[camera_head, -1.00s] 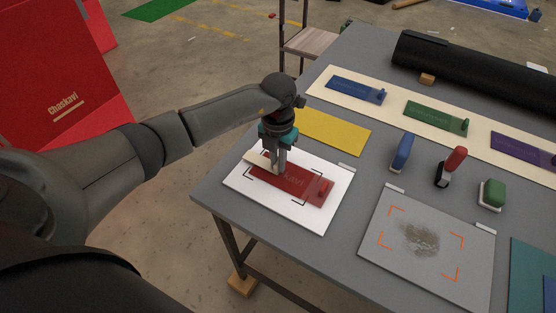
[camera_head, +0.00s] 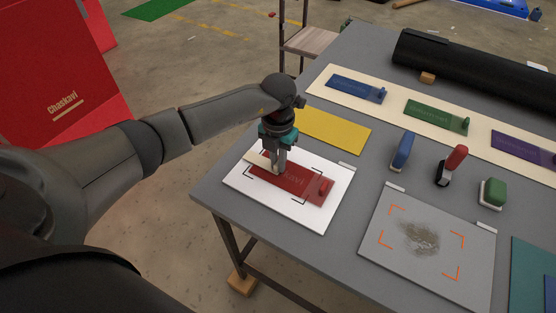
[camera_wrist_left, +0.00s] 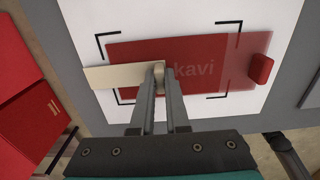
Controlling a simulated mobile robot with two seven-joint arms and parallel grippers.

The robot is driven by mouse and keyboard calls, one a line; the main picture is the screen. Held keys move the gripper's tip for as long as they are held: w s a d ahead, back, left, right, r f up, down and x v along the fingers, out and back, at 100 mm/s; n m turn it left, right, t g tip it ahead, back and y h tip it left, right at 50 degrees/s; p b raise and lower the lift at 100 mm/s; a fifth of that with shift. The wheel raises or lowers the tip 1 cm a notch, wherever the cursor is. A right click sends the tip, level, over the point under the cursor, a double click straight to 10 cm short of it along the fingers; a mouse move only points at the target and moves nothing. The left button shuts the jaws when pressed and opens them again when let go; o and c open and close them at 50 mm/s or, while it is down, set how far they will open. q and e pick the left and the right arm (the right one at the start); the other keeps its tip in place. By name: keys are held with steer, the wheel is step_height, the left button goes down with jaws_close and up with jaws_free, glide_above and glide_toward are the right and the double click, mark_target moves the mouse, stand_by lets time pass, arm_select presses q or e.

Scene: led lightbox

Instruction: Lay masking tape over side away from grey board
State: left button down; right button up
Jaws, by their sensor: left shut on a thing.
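A cream strip of masking tape (camera_head: 258,159) lies across the left end of a red stencil plate (camera_head: 302,183); it also shows in the left wrist view (camera_wrist_left: 112,77). The plate, with a red knob (camera_wrist_left: 261,69) at its right end, lies on a white sheet (camera_head: 318,215) between black corner marks. Its lettering shows only as "kavi"; the rest is hidden by tape and fingers. My left gripper (camera_head: 277,169) points down, shut on the tape's right end in the wrist view (camera_wrist_left: 159,80). The grey board (camera_head: 385,266), with orange corner marks, is to the right. My right gripper is not in view.
A yellow sheet (camera_head: 335,130) lies behind the white sheet. Blue (camera_head: 402,151), red (camera_head: 453,163) and green (camera_head: 491,193) handled tools stand to the right. A cream board (camera_head: 395,118) with several stencils and a black roll (camera_head: 470,68) are farther back.

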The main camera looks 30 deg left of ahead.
arm_select(q)
steer(key=c, duration=0.8)
jaws_free()
steer(key=shift+c, duration=0.2)
